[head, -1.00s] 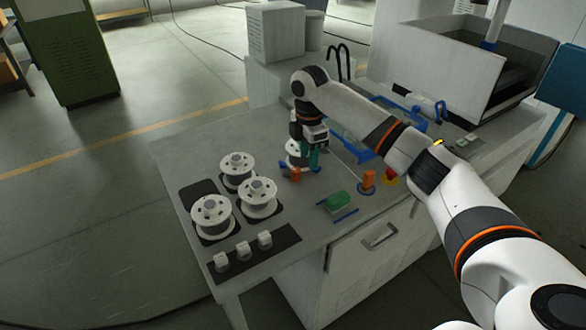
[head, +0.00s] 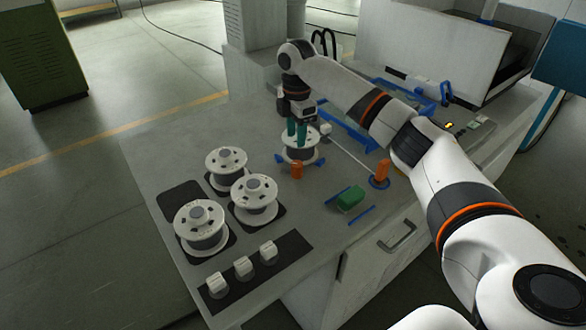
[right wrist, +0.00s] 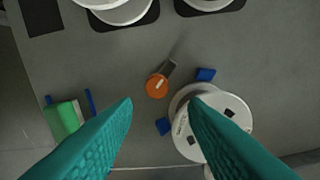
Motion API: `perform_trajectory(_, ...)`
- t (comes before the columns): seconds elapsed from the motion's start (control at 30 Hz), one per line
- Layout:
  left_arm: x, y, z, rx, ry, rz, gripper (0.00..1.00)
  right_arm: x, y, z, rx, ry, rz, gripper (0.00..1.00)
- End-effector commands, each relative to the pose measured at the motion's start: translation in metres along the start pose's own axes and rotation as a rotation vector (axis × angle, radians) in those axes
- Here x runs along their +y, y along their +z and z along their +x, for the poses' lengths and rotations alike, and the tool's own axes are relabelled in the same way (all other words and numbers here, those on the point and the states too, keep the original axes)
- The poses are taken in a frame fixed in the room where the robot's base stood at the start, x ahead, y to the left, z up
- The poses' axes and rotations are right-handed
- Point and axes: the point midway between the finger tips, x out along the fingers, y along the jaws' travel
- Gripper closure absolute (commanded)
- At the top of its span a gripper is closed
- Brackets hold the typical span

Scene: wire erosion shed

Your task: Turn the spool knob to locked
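The spool knob (head: 297,169) is a short orange knob in front of the mounted white spool (head: 301,155). In the right wrist view the knob (right wrist: 157,86) shows a white line on its top, slanting up to the right, and a grey bar beside it. The mounted spool (right wrist: 222,124) lies to its lower right between two blue blocks. My right gripper (head: 301,143) has teal fingers and hangs above and behind the knob, in front of the spool's upper part. In the right wrist view it (right wrist: 160,104) is open and empty, apart from the knob. My left gripper is not in view.
Three white spools (head: 256,200) stand on dark pads at the left of the bench. A second orange knob (head: 382,171) and a green block (head: 350,198) lie to the right. Three white blocks (head: 244,266) sit at the front edge. A blue frame (head: 345,126) lies behind.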

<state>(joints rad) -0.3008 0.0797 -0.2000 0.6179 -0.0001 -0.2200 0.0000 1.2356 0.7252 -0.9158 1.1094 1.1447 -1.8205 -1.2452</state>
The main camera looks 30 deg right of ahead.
Motion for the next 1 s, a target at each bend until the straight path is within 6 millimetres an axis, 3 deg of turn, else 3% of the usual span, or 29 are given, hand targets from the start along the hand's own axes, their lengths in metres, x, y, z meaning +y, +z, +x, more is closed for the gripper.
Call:
perform_trajectory(0.6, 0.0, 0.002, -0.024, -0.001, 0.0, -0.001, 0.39, 0.001, 0.0, 0.102, 0.001, 0.003, 0.0, 0.6)
perform_trajectory(1.0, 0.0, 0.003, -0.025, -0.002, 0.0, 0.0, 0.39, 0.001, 0.0, 0.115, 0.001, 0.001, 0.0, 0.6)
